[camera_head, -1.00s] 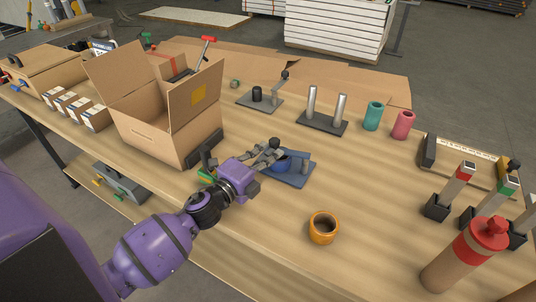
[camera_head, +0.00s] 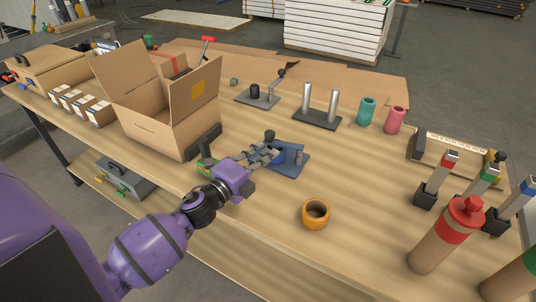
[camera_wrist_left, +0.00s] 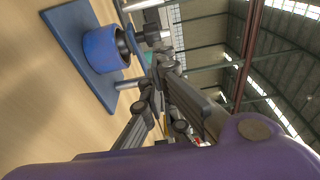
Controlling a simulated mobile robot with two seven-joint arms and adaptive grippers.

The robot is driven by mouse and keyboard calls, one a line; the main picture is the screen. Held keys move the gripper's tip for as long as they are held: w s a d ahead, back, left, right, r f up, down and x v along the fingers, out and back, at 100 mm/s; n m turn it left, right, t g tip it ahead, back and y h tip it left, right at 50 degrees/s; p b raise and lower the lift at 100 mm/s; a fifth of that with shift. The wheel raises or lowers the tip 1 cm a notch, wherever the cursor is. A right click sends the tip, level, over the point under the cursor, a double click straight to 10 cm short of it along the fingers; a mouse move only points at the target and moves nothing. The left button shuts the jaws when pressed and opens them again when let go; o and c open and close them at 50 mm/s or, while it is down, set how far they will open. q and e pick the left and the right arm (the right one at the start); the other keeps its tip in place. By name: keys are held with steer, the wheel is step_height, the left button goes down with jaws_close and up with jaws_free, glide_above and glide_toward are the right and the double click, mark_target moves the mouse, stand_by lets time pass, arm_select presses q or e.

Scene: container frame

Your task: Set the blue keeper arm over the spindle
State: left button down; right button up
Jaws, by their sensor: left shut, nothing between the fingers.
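The blue fixture has a flat base plate (camera_head: 291,169) on the table, left of the orange ring. A blue raised part, which looks like the keeper arm (camera_head: 287,147), stands on it. A dark knob (camera_head: 269,135) shows just behind my fingers; I cannot tell whether it tops the spindle. My left gripper (camera_head: 272,154) is shut and empty at the fixture's left side, with its fingers over or beside the plate. In the left wrist view, a blue cylindrical part (camera_wrist_left: 100,48) with a dark centre stands on the blue plate (camera_wrist_left: 72,40), and my fingers (camera_wrist_left: 155,85) are beside it. My right gripper is out of view.
An open cardboard box (camera_head: 165,125) stands left of the fixture. A dark plate with two metal posts (camera_head: 318,118) is behind it. The orange ring (camera_head: 315,213) lies in front right. Teal (camera_head: 366,111) and pink (camera_head: 395,120) cylinders stand beyond.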

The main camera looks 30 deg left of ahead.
arm_select(q)
steer(key=a, duration=0.1)
steer(key=s+a+f, duration=0.1)
steer(key=a, duration=0.2)
steer(key=shift+s+a+f+b, duration=0.15)
steer(key=shift+s+a+b, duration=0.2)
steer(key=shift+b, duration=0.05)
steer(key=a, duration=0.1)
steer(key=s+a, duration=0.1)
steer(key=shift+a, duration=0.35)
steer(key=shift+s+a+r+b, duration=0.25)
steer(key=shift+a+r+b, duration=0.1)
steer(key=shift+a, duration=0.1)
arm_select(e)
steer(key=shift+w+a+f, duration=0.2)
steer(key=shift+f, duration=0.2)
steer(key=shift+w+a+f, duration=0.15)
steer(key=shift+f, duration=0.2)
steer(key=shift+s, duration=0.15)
